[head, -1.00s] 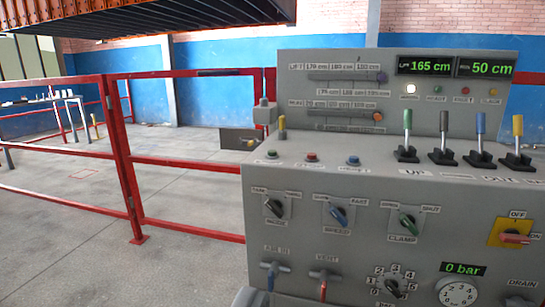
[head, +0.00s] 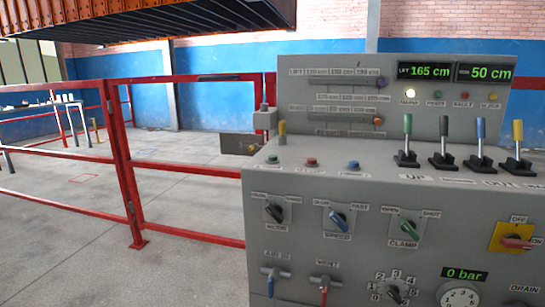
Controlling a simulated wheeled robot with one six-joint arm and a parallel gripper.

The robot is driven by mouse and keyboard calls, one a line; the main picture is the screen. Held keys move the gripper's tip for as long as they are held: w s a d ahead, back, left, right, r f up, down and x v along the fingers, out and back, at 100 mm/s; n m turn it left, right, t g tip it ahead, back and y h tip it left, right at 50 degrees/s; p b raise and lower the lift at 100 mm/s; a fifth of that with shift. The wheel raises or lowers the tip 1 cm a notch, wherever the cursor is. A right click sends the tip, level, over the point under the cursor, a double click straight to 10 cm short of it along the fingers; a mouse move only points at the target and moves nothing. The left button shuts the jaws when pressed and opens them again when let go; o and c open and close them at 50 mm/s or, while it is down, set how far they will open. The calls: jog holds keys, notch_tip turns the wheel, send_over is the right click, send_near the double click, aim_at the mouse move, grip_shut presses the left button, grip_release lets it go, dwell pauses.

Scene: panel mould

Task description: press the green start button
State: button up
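The green start button (head: 273,159) is a small round button at the left of the console's (head: 330,185) sloping top. A red button (head: 311,162) and a blue button (head: 354,165) stand in a row to its right. The labels by the buttons are too small to read. Nothing covers the green button. My gripper does not show in this view.
Levers with green (head: 407,130), black, blue and yellow handles rise at the console's right. Red railings (head: 190,163) run at the left. A large ribbed panel (head: 150,18) hangs above.

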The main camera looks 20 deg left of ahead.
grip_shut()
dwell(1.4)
